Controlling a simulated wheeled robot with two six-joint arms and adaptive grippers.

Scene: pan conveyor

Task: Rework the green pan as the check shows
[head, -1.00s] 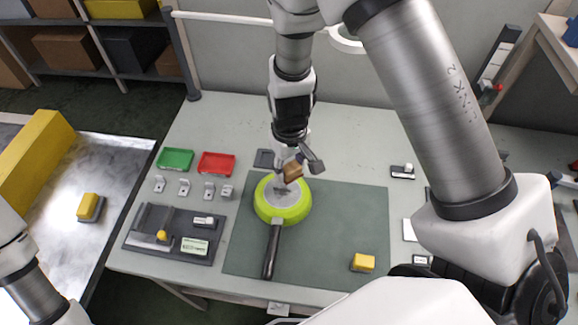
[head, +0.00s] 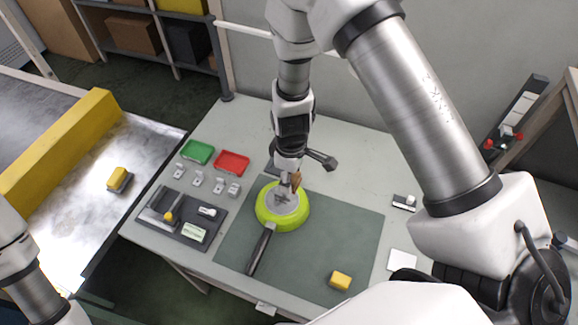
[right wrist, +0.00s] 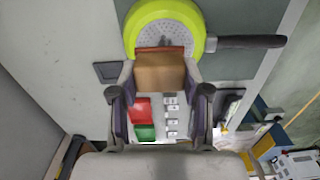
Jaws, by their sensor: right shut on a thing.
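The green pan (head: 262,213) lies on the dark green mat (head: 335,225), its dark handle (head: 260,250) pointing toward the front edge. Its round grey face, with small dots and darker marks, is up; it also shows in the right wrist view (right wrist: 136,20). My right gripper (right wrist: 160,80) is shut on a brown block (right wrist: 160,73) with a reddish edge. In the head view the block (head: 296,180) is at the far part of the pan's face; I cannot tell whether it touches. My left arm shows at the left edge, its gripper out of frame.
A green tray (head: 197,152) and a red tray (head: 231,163) stand left of the pan, with several small metal brackets (head: 198,179) before them. A dark fixture tray (head: 160,230) is nearer. A yellow block (head: 340,280) sits on the mat. A conveyor (head: 75,215) runs at left.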

